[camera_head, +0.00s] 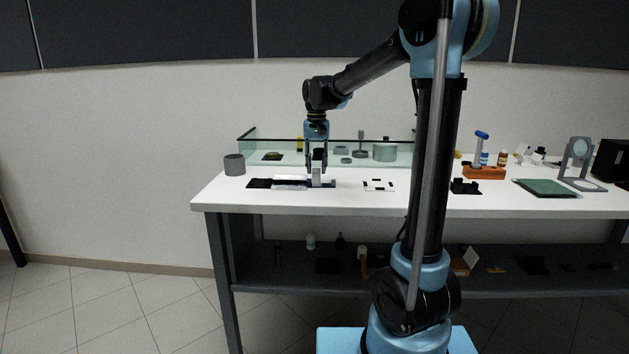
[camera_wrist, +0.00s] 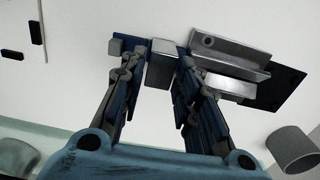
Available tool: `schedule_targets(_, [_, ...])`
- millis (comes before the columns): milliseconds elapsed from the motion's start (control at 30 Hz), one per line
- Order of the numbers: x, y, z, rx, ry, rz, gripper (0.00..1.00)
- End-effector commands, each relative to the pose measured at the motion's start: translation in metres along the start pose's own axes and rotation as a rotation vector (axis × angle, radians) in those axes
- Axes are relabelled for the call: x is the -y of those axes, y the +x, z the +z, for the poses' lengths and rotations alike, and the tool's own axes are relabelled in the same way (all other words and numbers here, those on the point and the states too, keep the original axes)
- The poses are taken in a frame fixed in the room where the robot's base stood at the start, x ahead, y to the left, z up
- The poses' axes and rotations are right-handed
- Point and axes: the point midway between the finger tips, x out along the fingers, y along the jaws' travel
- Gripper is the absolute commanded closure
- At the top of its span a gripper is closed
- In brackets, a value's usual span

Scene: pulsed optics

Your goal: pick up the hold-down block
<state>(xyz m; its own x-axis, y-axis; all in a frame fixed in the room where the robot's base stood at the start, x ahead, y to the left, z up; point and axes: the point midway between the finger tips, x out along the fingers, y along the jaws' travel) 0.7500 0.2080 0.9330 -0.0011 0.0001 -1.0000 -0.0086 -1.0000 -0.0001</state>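The hold-down block is most likely the small grey metal block (camera_wrist: 160,66) between my fingertips in the wrist view; no label confirms this. In the head view this grey block (camera_head: 317,179) stands on the white bench near its front left. My gripper (camera_head: 318,164) points straight down over it. In the wrist view my gripper's fingers (camera_wrist: 162,72) stand on either side of the block, very close to its sides. I cannot tell whether they touch it. The block's lower part is partly hidden by the fingers.
A stepped metal piece (camera_wrist: 228,62) lies on a dark plate (camera_wrist: 280,92) close beside one finger. A grey cup (camera_head: 234,164) stands at the bench's left end. A white plate with black bars (camera_head: 379,185) lies to the right. A low glass-walled enclosure (camera_head: 280,147) stands behind.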

Motion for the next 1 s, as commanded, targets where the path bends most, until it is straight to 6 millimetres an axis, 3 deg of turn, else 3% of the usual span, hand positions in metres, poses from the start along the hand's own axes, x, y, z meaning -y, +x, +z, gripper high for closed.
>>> schedule_targets(200, [0.0,0.022,0.0,0.0,0.0,0.0,0.7])
schedule_targets(467, [0.0,0.025,0.0,0.0,-0.001,0.0,0.7])
schedule_targets(600, [0.0,0.025,0.0,0.0,-0.001,0.0,0.97])
schedule_targets(633, [0.0,0.025,0.0,0.0,-0.001,0.0,1.0])
schedule_targets(1000, [0.0,0.021,0.0,0.0,-0.001,0.0,1.0])
